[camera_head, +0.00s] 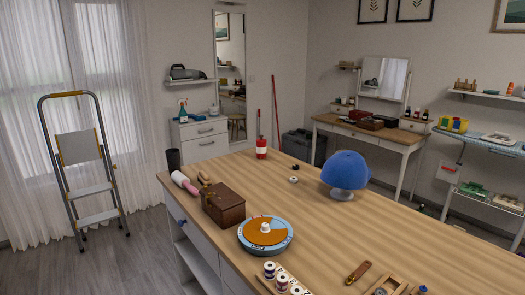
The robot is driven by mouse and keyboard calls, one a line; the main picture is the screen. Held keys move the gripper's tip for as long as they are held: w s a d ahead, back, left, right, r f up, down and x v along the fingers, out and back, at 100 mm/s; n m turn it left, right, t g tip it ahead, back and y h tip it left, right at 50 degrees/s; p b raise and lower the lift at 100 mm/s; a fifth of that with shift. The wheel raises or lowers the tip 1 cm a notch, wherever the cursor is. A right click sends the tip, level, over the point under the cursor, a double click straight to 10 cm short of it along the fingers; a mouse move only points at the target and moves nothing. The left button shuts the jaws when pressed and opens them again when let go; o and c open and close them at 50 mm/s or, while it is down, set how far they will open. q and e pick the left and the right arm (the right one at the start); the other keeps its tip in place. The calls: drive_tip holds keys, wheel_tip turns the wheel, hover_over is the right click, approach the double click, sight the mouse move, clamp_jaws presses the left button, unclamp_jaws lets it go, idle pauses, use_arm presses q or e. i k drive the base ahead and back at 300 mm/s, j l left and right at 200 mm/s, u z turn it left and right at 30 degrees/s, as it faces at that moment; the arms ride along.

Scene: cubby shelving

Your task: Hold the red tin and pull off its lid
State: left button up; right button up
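A small red container (261,148) with a pale label stands upright at the far left part of the wooden table. It is the closest match on this table to the red tin, but it is too small to tell its lid apart. A flat red item (360,115) also sits on the dressing table at the back, and I cannot tell what it is. Neither of my grippers shows in this view.
The table (420,235) holds a brown wooden box (223,205), a round orange-and-blue disc (265,235), a blue cap on a stand (345,172) and several thread spools (281,282). A stepladder (82,165) stands left. The table's middle right is clear.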

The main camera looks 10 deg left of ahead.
sight(261, 148)
drive_tip(key=i+j+u, duration=0.4)
drive_tip(key=j, duration=0.35)
drive_tip(key=i+j+u, duration=0.4)
drive_tip(key=i+j, duration=0.2)
drive_tip(key=i+j+u, duration=0.35)
drive_tip(key=i, duration=0.5)
drive_tip(key=i+j+u, duration=0.1)
drive_tip(key=i+u, duration=0.25)
drive_tip(key=i, duration=0.55)
drive_tip(key=i+z, duration=0.35)
drive_tip(key=i, duration=0.25)
drive_tip(key=i+j+z, duration=0.1)
drive_tip(key=i+z, duration=0.25)
drive_tip(key=i, duration=0.2)
drive_tip(key=i+j+z, duration=0.35)
drive_tip(key=i, duration=0.25)
drive_tip(key=i+l+z, duration=0.1)
drive_tip(key=i+z, duration=0.2)
drive_tip(key=z, duration=0.2)
drive_tip(key=i+z, duration=0.35)
drive_tip(key=z, duration=0.15)
drive_tip(key=i+j+z, duration=0.15)
drive_tip(key=i+z, duration=0.15)
drive_tip(key=z, duration=0.2)
drive_tip(key=i+j+z, duration=0.25)
drive_tip(key=z, duration=0.25)
